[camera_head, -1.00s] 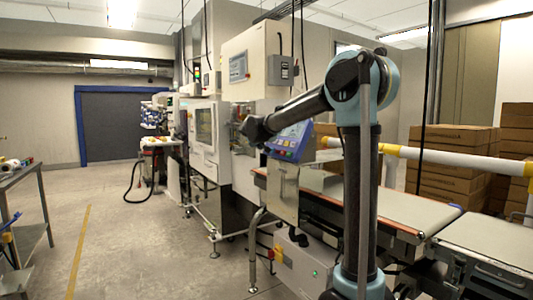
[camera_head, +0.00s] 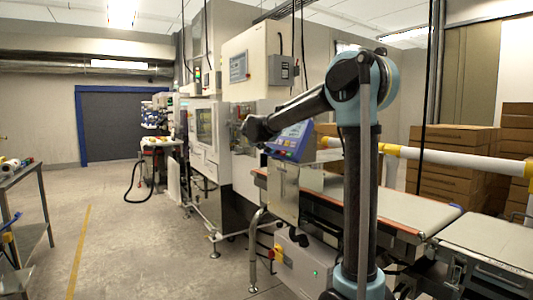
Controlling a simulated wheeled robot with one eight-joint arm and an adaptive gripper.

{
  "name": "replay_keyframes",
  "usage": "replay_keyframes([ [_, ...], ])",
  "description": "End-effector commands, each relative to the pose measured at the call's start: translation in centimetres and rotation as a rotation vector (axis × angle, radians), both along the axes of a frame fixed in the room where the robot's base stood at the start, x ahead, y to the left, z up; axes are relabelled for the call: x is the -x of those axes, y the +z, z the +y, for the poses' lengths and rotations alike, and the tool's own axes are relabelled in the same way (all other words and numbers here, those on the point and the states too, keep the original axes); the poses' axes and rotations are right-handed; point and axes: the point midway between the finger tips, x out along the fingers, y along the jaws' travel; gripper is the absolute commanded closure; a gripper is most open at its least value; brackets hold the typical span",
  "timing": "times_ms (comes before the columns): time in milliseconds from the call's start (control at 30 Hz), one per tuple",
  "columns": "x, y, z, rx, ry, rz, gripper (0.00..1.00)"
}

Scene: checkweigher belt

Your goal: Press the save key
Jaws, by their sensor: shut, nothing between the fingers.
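The blue control panel (camera_head: 290,140) of the checkweigher is tilted on top of a metal stand beside the belt. Its light display and key area are partly covered by my dark forearm, and single keys, the save key among them, are too small to tell apart. My forearm reaches from the light-blue elbow down to the left, and my wrist ends just left of the panel in the picture. My gripper fingers cannot be made out there. Whether anything touches the panel cannot be told.
The belt (camera_head: 400,206) runs right of the panel behind my upright arm. A white cabinet (camera_head: 258,62) hangs above and behind the panel. Stacked cartons (camera_head: 450,165) stand at the right. A work table (camera_head: 18,178) is at the far left, with open floor between.

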Motion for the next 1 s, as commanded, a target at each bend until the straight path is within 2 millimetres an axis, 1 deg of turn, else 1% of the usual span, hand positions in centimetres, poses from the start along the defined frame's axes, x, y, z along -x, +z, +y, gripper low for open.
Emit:
replay_keyframes([
  [267,-0.04,-0.03,-0.08,0.000,0.000,0.000,1.00],
  [500,-0.30,-0.24,-0.59,-0.001,0.000,0.000,1.00],
  [1000,-0.36,-0.30,-0.67,0.000,0.000,0.000,1.00],
])
